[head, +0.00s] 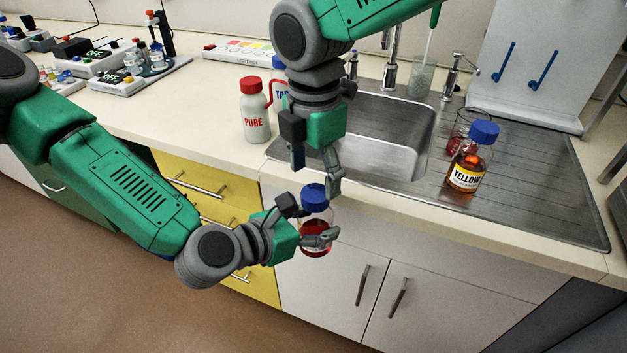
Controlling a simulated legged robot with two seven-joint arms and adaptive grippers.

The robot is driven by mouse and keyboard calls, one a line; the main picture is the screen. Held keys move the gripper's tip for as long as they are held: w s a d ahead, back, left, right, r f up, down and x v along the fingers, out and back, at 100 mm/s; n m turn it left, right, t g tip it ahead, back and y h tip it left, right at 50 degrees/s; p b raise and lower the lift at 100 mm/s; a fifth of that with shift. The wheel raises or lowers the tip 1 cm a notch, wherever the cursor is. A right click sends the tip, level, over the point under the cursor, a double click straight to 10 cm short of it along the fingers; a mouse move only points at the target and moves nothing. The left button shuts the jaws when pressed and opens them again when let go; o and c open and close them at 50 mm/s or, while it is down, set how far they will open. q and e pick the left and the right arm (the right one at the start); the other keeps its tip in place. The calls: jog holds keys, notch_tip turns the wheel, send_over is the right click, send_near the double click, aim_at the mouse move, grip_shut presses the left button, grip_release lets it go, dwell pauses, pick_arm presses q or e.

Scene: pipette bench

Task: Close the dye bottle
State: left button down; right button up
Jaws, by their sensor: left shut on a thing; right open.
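A clear dye bottle (313,229) with red liquid is held upright in front of the counter edge. My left gripper (309,231) is shut on the bottle's body from the left. A blue cap (315,196) sits at the top of the bottle's neck; I cannot tell whether it is screwed tight. My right gripper (315,188) is open and points down just above the bottle, its fingers on either side near the cap. I cannot tell whether a finger touches the cap. The bottle's label is not visible.
A yellow dye bottle (468,172) with a blue cap stands right of the sink (390,135), before a beaker (458,128). A white bottle marked PURE (254,112) with a red cap and a partly hidden bottle (279,80) stand left of the sink. The counter's front left is clear.

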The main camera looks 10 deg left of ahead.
aim_at(314, 191)
jog(key=shift+c, duration=0.5)
jog(key=shift+a+r+n, duration=0.1)
jog(key=shift+n, duration=0.3)
notch_tip(314, 191, up, 3)
jog(key=n, duration=0.4)
jog(key=shift+w+r+n, duration=0.1)
jog(key=shift+n, duration=0.3)
jog(key=shift+f, duration=4.05)
jog(key=shift+c, duration=0.4)
